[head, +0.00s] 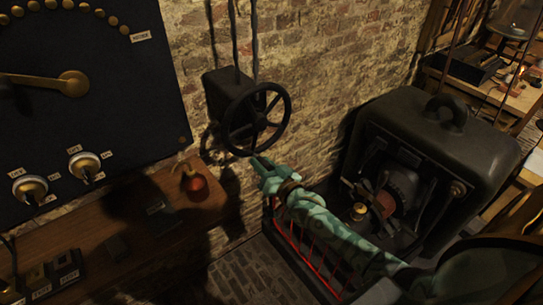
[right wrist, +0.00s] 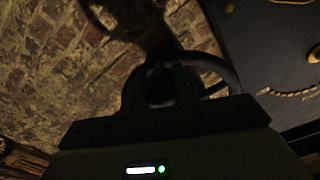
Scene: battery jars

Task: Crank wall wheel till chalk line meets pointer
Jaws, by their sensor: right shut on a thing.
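The dark spoked wall wheel (head: 259,119) is mounted on a box (head: 222,88) on the brick wall. My right gripper (head: 257,160) reaches up from the lower right and is shut at the lower edge of the wheel. In the right wrist view, the gripper (right wrist: 160,88) is dark, with the curved wheel rim (right wrist: 218,66) close beside it. The exact grip point is too dark to make out. I cannot make out a chalk line or a pointer on the wheel. My left gripper is not in view.
A dark panel (head: 90,130) with a brass needle and knobs hangs at left. Below it, a wooden bench (head: 60,235) carries a red round object (head: 196,187). A large dark machine (head: 440,150) with a red railing (head: 305,250) stands at right. Brick floor shows between.

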